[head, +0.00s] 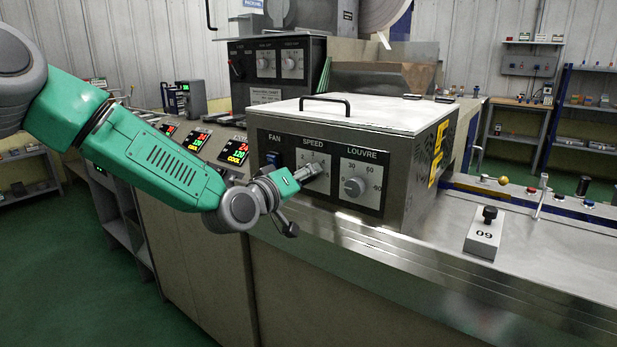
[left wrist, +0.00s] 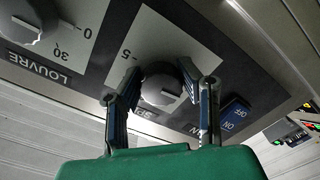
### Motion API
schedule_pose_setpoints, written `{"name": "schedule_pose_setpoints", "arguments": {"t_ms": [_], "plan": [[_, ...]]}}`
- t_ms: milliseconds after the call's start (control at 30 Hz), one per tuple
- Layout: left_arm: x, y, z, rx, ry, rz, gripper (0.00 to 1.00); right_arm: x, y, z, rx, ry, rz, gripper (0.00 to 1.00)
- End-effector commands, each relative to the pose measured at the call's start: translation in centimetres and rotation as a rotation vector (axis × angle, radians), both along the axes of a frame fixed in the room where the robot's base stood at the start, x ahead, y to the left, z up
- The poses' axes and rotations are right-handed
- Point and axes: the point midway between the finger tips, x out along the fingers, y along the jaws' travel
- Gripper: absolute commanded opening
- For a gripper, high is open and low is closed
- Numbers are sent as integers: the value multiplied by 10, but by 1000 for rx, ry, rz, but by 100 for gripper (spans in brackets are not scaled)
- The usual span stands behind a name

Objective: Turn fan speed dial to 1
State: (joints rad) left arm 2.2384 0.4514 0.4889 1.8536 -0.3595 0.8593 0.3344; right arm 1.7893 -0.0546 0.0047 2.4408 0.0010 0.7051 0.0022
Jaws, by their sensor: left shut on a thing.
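The fan speed dial (left wrist: 162,86) is a grey round knob on a white scale plate marked SPEED, on the front of a metal box. In the head view the plate (head: 314,160) shows, but my left gripper (head: 310,171) covers most of the dial. In the left wrist view my left gripper (left wrist: 160,100) has one finger on each side of the dial and is shut on it. The number the dial points to cannot be read with certainty. My right gripper is not in view.
The louvre dial (head: 355,187) is just right of the speed dial. The blue fan switch (head: 273,158) is on its left. Digital displays (head: 234,152) lie on the sloped panel to the left.

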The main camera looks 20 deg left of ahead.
Motion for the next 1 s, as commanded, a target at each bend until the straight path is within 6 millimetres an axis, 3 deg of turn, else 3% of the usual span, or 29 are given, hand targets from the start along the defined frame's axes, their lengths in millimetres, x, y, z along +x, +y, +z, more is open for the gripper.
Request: {"name": "schedule_pose_setpoints", "arguments": {"t_ms": [67, 100, 133, 567, 1000], "plan": [[-1, 2, -5, 1, 9, 2, 2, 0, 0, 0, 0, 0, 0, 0], [-1, 2, -4, 1, 9, 2, 42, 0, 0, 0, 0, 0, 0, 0], [-1, 2, -4, 1, 9, 2, 52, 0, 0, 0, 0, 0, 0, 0], [-8, 4, 0, 0, 2, 1, 53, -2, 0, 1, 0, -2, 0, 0], [-87, 35, 1, -4, 4, 3, 53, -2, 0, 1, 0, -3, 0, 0]]}}
